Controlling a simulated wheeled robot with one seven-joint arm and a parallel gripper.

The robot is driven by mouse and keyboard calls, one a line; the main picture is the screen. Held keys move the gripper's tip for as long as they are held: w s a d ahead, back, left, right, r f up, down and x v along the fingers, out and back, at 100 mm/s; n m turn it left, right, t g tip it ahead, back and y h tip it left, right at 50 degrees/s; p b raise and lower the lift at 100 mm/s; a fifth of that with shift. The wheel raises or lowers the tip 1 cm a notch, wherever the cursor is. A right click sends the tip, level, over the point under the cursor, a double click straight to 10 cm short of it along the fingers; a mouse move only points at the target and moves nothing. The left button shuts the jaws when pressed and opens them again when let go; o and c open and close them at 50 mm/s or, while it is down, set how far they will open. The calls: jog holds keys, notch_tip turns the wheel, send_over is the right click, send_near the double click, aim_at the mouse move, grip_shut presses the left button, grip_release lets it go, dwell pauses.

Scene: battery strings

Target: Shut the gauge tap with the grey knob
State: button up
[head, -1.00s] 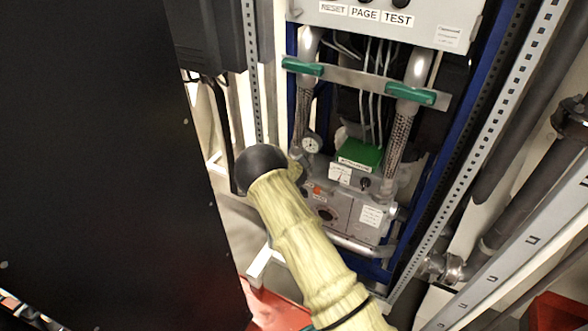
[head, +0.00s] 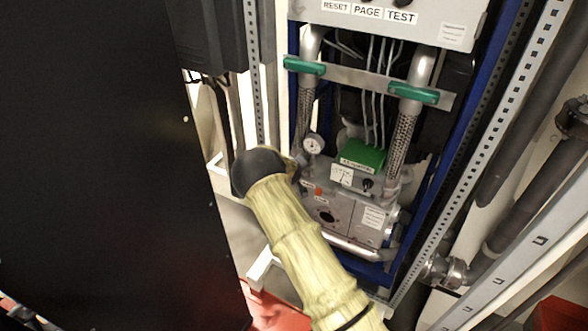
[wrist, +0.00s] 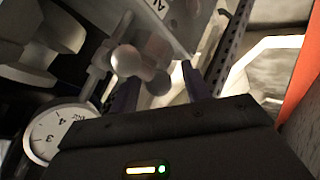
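The grey knob (wrist: 135,62), with rounded lobes, shows in the wrist view on a metal fitting above the gauge. The round white gauge (wrist: 55,130) is at the lower left there, and it also shows in the head view (head: 313,144). My gripper (wrist: 160,84) is open, with its two dark fingers apart and pointing towards the knob. The knob's lower lobes show in and just above the gap between the fingers. I cannot tell whether the fingers touch it. In the head view my black wrist and sleeved arm hide the gripper and the knob.
Two green handles (head: 304,66) (head: 414,93) sit on the pipes above the gauge. A grey unit with a green block (head: 362,153) is right of it. A perforated upright (head: 253,75) and a large black panel (head: 90,160) stand to the left.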

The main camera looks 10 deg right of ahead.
jog(key=b+v, duration=0.3)
jog(key=v, duration=1.4)
jog(key=shift+r, duration=0.15)
jog(key=shift+s+a, duration=0.1)
jog(key=s+d+r+m+g, duration=0.1)
jog(key=s+d+m+g, duration=0.1)
jog(key=s, duration=0.8)
jog(key=s+d+r+m+g+y, duration=0.1)
jog(key=s+d+r+m+g, duration=0.1)
jog(key=s, duration=0.7)
jog(key=s+d+r+m+g+y+p, duration=0.1)
jog(key=s+d+r+m+g, duration=0.1)
jog(key=s, duration=0.8)
jog(key=shift+s+d+m+g, duration=0.3)
jog(key=shift+d+g, duration=0.25)
jog(key=shift+g, duration=0.05)
jog(key=shift+r, duration=0.1)
